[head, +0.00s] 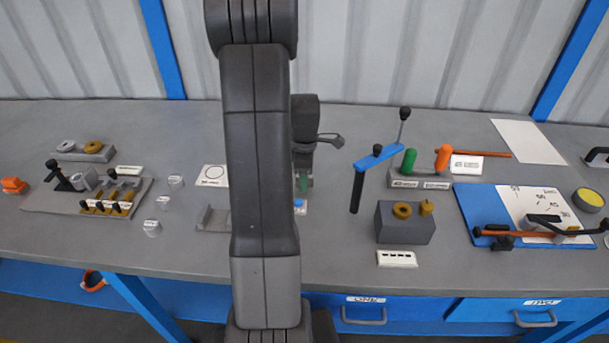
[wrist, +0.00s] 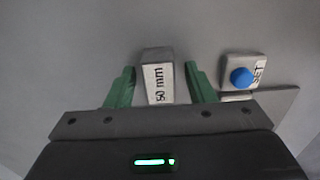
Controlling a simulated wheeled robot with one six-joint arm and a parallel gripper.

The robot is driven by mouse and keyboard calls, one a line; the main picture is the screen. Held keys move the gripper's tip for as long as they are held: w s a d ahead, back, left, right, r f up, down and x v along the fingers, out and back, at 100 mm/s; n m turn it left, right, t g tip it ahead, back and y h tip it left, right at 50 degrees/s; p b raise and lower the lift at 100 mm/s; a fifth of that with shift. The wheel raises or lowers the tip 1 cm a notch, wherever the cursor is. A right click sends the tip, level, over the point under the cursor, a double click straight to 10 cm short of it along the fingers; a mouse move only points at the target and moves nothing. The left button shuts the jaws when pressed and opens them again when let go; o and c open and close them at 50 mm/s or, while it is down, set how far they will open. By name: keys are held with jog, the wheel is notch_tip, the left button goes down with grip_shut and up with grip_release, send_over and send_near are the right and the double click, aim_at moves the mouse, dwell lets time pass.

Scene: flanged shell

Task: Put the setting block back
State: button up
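The setting block (wrist: 158,75) is a small grey block marked "50 mm" in the wrist view. My gripper (wrist: 160,68) is open, with one green finger on each side of the block. A gap shows between each finger and the block, so neither seems to touch it. In the head view a green finger of my gripper (head: 303,184) shows just right of my arm, low over the bench. The block is hidden there behind my arm. A pad marked "SET" with a blue button (wrist: 241,77) sits right of the right finger; the button also shows in the head view (head: 299,203).
Several small labelled pieces (head: 163,203) stand left of my arm, near a white card with a circle (head: 213,175). A fixture plate (head: 85,195) lies farther left. A grey box (head: 405,223) and a blue board (head: 480,215) occupy the right side.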

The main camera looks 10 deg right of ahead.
notch_tip(320, 180, up, 12)
jog(key=shift+r, duration=0.15)
dwell(0.5)
notch_tip(320, 180, down, 13)
jog(key=shift+r, duration=0.2)
notch_tip(320, 180, up, 3)
jog(key=shift+r, duration=0.6)
